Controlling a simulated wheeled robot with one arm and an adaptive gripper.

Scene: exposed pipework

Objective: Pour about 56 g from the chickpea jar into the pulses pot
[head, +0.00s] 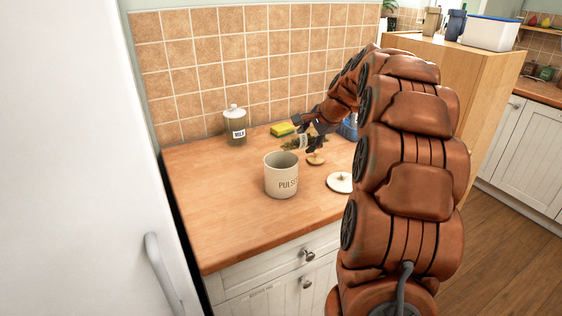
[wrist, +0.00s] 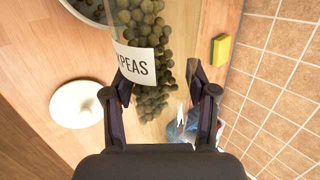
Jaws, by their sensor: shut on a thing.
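The chickpea jar (wrist: 150,40) is clear, with a white label ending in "PEAS" and brownish-green chickpeas inside. My gripper (wrist: 160,75) is shut on it, one finger on each side. In the head view the jar (head: 291,144) looks tilted well over, held behind the pot, partly hidden by my gripper (head: 309,142). The cream pulses pot (head: 281,178) stands upright and open on the counter; its rim shows at the top left of the wrist view (wrist: 88,12). I see no chickpeas falling. The pot's bottom is hidden.
A blue item (head: 348,130) is behind my arm. The counter's front left is clear.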

